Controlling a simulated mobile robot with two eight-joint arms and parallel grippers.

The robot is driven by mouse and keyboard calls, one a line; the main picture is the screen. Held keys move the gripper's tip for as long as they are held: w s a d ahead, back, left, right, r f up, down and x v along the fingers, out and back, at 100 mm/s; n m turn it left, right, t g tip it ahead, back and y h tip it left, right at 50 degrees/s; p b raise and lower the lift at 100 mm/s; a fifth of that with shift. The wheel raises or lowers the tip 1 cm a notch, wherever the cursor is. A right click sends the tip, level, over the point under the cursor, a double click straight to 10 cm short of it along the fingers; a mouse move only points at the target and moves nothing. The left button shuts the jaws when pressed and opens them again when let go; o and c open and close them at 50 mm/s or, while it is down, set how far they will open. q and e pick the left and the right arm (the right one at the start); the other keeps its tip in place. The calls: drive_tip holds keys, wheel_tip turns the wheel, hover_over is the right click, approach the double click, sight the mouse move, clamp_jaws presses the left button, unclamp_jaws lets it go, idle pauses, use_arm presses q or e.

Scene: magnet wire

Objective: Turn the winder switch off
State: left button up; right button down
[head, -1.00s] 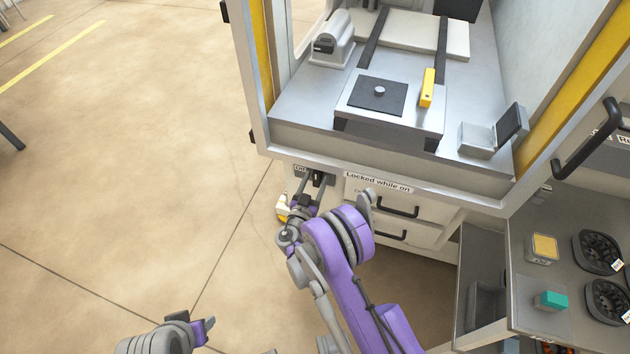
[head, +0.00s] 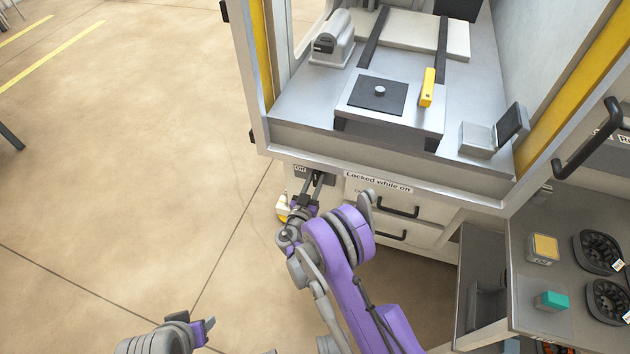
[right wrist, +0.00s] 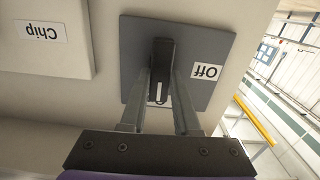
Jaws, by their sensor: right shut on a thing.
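The winder switch is a black handle (right wrist: 161,62) on a grey plate (right wrist: 213,38) with an "Off" label (right wrist: 206,71), upside down in the right wrist view. In the head view the plate (head: 297,174) sits on the cabinet front below the winder's deck, and the handle is partly hidden by my fingers. My right gripper (head: 317,178) is shut on the handle, one finger on each side; its fingers also show in the right wrist view (right wrist: 162,75). My left gripper (head: 208,325) is low in the head view, away from the switch; its jaw opening is unclear.
A drawer labelled "Locked while on" (head: 378,183) is beside the switch, with a second drawer below; both look closed. The winder's deck (head: 300,105) overhangs them. A side bench (head: 535,285) with black spools stands at right.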

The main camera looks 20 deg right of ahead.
drive_tip(key=n+b, duration=0.1)
drive_tip(key=n, duration=0.3)
drive_tip(key=shift+w+a+f+n+b, duration=0.1)
drive_tip(key=shift+a+f+n+b, duration=0.05)
drive_tip(key=shift+n+b, duration=0.2)
drive_tip(key=n+b, duration=0.1)
drive_tip(key=n, duration=0.3)
drive_tip(key=shift+a+f+b, duration=0.1)
drive_tip(key=shift+b, duration=0.25)
drive_tip(key=n+b, duration=0.1)
drive_tip(key=n, duration=0.4)
drive_tip(key=shift+w+f+b, duration=0.1)
drive_tip(key=shift+b, duration=0.2)
drive_tip(key=shift+a+f+n+b, duration=0.1)
drive_tip(key=shift+n+b, duration=0.45)
drive_tip(key=shift+n, duration=1.3)
drive_tip(key=c, duration=0.6)
unclamp_jaws()
drive_tip(key=shift+c, duration=0.2)
